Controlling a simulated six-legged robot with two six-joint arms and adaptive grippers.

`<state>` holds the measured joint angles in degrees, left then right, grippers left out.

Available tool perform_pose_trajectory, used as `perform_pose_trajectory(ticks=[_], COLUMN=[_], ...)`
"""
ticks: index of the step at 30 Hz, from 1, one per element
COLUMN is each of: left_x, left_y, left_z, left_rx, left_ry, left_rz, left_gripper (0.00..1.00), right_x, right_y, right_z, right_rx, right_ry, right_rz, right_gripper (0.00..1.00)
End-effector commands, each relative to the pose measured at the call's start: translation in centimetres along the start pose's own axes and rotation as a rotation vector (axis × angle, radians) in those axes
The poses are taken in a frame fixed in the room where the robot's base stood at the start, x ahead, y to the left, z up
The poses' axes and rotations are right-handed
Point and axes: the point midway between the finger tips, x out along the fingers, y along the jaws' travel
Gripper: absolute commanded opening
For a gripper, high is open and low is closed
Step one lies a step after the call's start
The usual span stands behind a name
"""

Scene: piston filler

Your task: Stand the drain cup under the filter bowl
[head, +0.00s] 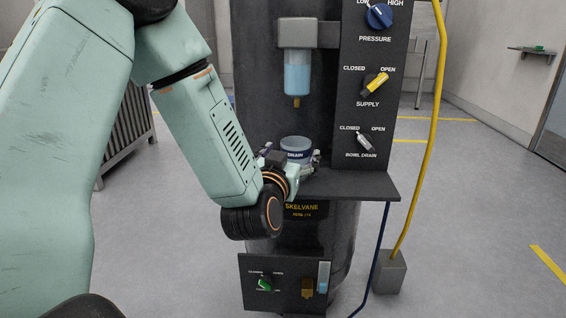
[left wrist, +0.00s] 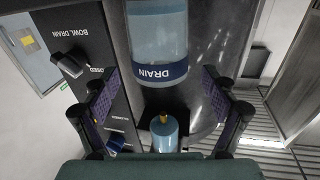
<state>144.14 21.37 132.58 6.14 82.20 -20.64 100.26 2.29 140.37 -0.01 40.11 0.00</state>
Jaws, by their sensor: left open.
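The filter bowl (head: 297,74) hangs from its bracket on the dark machine, with blue liquid inside and a brass outlet at its bottom. It also shows upside down in the left wrist view (left wrist: 165,134). The drain cup (head: 296,145), clear pale blue with a dark "DRAIN" band, stands upright on the shelf below the bowl's outlet, with a gap between them. My left gripper (head: 289,160) is low at the cup, fingers spread on either side of it. In the left wrist view the cup (left wrist: 157,30) shows between the open fingertips, with room on both sides. My right gripper is out of view.
The shelf (head: 370,185) juts out under the cup. The control panel (head: 372,110) with the bowl drain knob (head: 364,141) rises at its right. A yellow hose (head: 431,130) runs down farther right. A lower panel (head: 284,284) sits beneath the shelf.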

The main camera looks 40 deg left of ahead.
Motion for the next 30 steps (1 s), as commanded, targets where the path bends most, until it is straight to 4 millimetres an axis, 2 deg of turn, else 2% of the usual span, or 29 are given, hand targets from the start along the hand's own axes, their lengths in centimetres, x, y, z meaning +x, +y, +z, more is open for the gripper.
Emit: perform_pose_trajectory(ticks=[3, 7, 18, 30], left_x=[-2.6, -5.0, -6.8, -7.6], left_y=[0.1, 0.0, 0.0, 0.0], left_z=[-0.1, -0.2, -0.2, -0.1], left_rx=[0.003, 0.004, 0.004, 0.0], left_ry=[-0.004, -0.004, -0.003, 0.001], left_rz=[0.003, 0.001, -0.003, 0.0], left_gripper=[0.85, 0.85, 0.85, 0.85], right_x=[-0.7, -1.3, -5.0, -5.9], right_y=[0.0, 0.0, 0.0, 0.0], right_z=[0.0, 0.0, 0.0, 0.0], right_rx=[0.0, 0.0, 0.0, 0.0], right_ry=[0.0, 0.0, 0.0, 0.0], right_rz=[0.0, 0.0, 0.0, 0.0], right_gripper=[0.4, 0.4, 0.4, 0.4])
